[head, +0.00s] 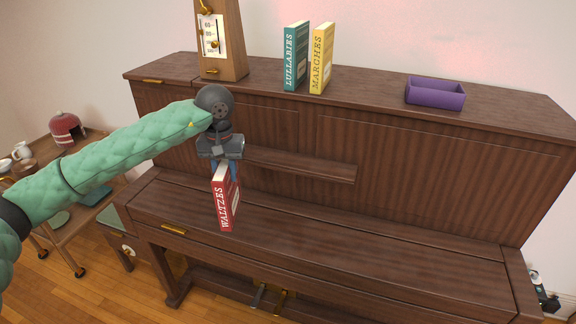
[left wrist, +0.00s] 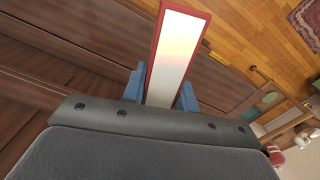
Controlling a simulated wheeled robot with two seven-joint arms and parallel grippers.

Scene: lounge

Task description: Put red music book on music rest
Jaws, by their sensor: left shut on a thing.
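The red music book (head: 226,202), with WALTZES on its spine, hangs upright from my left gripper (head: 226,168) in the head view. The gripper is shut on the book's top end. The book is in front of the piano's upper panel, over the closed lid; I cannot tell whether it touches the lid. In the left wrist view, the book (left wrist: 178,55) shows its pale page edges and red cover between the blue fingers (left wrist: 161,88). The music rest (head: 300,165) is a narrow brown ledge on the front panel, to the right of the gripper, and looks empty. My right gripper is not in view.
On the piano top (head: 375,85) stand a wooden metronome (head: 222,55), a teal LULLABIES book (head: 295,57), a yellow MARCHES book (head: 321,60) and a purple tray (head: 435,93). The closed lid (head: 350,235) is clear to the right. A trolley (head: 50,165) stands at the left.

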